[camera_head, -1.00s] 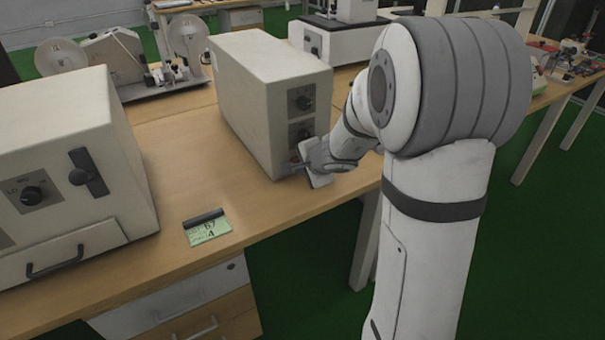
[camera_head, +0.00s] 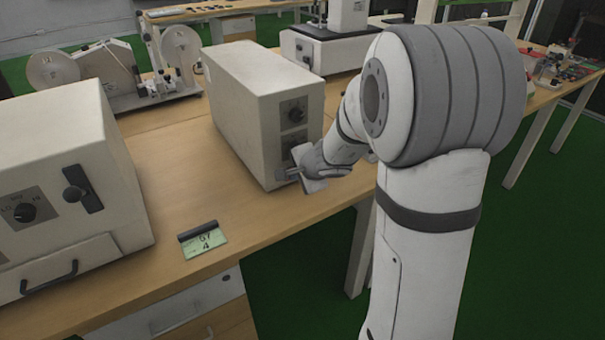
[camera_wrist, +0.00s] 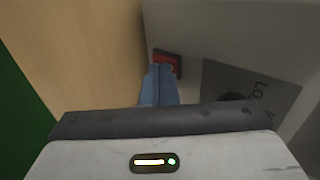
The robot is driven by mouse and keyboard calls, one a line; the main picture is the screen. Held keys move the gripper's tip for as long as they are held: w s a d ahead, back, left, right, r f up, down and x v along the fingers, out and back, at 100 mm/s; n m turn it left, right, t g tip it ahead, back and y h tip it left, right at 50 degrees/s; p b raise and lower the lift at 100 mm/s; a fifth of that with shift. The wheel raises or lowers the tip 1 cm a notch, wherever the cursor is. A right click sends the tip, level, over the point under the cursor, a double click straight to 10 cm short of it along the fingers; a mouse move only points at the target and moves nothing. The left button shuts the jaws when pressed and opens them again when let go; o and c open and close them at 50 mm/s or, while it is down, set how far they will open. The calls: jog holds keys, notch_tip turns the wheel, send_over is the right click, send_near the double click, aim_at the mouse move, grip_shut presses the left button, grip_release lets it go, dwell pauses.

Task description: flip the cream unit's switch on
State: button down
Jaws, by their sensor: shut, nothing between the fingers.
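The cream unit (camera_head: 245,125) is a tall box standing on the wooden bench, with dark dials on its front face. Its red switch (camera_wrist: 172,60) shows in the wrist view, in a dark frame low on the front face near the unit's edge. My gripper (camera_head: 283,174) is at the lower part of that front face. In the wrist view my blue fingers (camera_wrist: 162,70) are closed together with nothing between them. Their tips overlap the left part of the switch; I cannot tell whether they touch it. The switch is hidden in the head view, and its position is unclear.
Another cream box (camera_head: 70,170) with a knob, a lever and a drawer handle stands at the left. A grey dial plate (camera_wrist: 245,95) is right of the fingers. Bare bench (camera_head: 175,150) separates the boxes.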

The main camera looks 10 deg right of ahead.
jog(key=shift+s+d+r+b, duration=0.15)
jog(key=shift+s+d, duration=0.1)
jog(key=shift+s, duration=0.35)
jog(key=shift+s+d+f+b, duration=0.1)
jog(key=shift+s+d+b, duration=0.1)
jog(key=shift+s, duration=0.4)
jog(key=p+v, duration=0.3)
jog(key=v, duration=0.8)
jog(key=shift+p, duration=0.4)
jog(key=shift+s, duration=0.2)
jog(key=shift+s+d+f+p, duration=0.1)
jog(key=shift+f+p, duration=0.7)
jog(key=shift+p, duration=0.2)
